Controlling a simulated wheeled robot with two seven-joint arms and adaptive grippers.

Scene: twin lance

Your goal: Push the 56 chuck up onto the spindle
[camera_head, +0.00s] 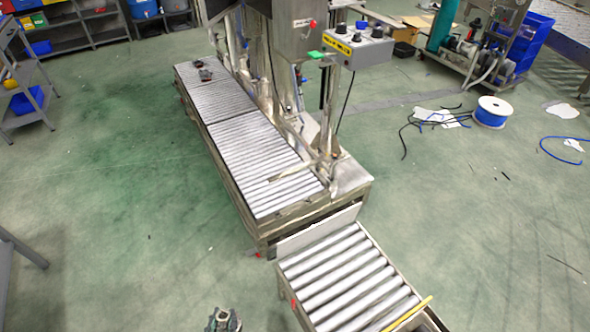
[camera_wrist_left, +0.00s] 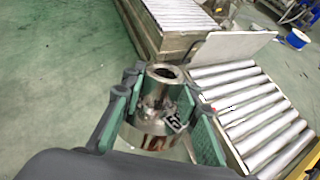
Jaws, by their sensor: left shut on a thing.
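The 56 chuck (camera_wrist_left: 158,100) is a shiny metal piece with a hollow round collar on top and a small label reading 56. My left gripper (camera_wrist_left: 150,105) is shut on it, with green-padded fingers on both sides, in the left wrist view. In the head view my left gripper (camera_head: 223,318) shows only at the bottom edge, over the green floor and left of the near roller conveyor. I cannot make out the spindle on the steel machine (camera_head: 298,35). My right gripper is not in view.
A long roller conveyor (camera_head: 245,135) runs along the machine, with small dark items (camera_head: 203,70) at its far end. A control box (camera_head: 358,48) juts out right.

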